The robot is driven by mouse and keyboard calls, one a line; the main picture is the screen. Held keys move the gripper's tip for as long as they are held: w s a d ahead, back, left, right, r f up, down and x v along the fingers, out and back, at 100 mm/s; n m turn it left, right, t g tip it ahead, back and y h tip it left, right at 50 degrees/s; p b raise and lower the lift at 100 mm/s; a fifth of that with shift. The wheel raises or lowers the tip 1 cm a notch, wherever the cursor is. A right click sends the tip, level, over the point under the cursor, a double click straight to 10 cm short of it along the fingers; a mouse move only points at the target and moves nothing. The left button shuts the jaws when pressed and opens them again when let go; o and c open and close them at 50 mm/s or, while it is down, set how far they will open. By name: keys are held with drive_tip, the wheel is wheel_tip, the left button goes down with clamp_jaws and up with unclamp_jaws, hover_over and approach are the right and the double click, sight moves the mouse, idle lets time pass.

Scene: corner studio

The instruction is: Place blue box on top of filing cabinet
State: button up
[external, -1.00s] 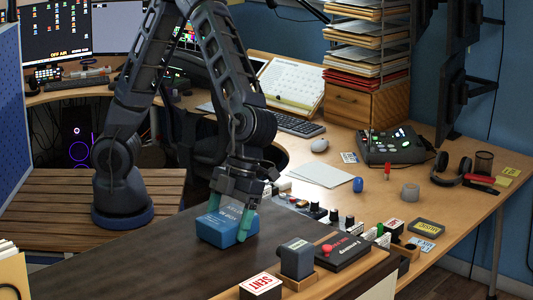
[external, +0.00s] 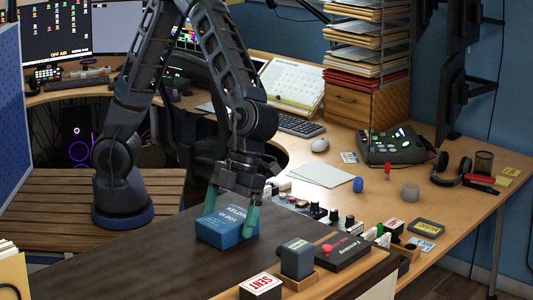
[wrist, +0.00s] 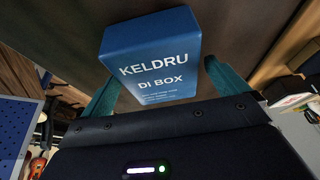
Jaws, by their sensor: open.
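The blue box (external: 224,230), with white lettering, rests flat on a dark brown top (external: 150,255) in the front of the external view. My gripper (external: 229,220) is open and points down over it, with one teal finger on either side. In the wrist view the box (wrist: 150,50) lies between the spread fingers (wrist: 160,80), with a gap beside the right finger. No filing cabinet is clearly recognisable. A wooden drawer unit (external: 370,113) stands at the back under stacked paper trays, and I cannot tell what is under the dark top.
Several small devices line the right edge of the dark top, including a black box with a red button (external: 343,250) and a SENT stamp (external: 262,286). Behind is a wooden desk (external: 455,210) with a telephone-like console (external: 391,147) and headphones (external: 452,172). The dark top's left part is clear.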

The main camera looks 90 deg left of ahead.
drive_tip(key=v, duration=1.1)
drive_tip(key=a+r+n+t+y, duration=0.25)
drive_tip(key=a+n+t, duration=0.25)
drive_tip(key=a+n, duration=1.4)
drive_tip(key=s+a+n+t, duration=0.1)
drive_tip(key=s+a+n, duration=0.3)
drive_tip(key=a, duration=0.9)
drive_tip(key=s+a+n+t, duration=0.1)
drive_tip(key=s+a+n, duration=0.3)
drive_tip(key=s+a, duration=0.5)
drive_tip(key=a, duration=0.5)
drive_tip(key=shift+s+t+y, duration=0.25)
drive_tip(key=shift+t+y, duration=0.1)
drive_tip(key=shift+t, duration=0.05)
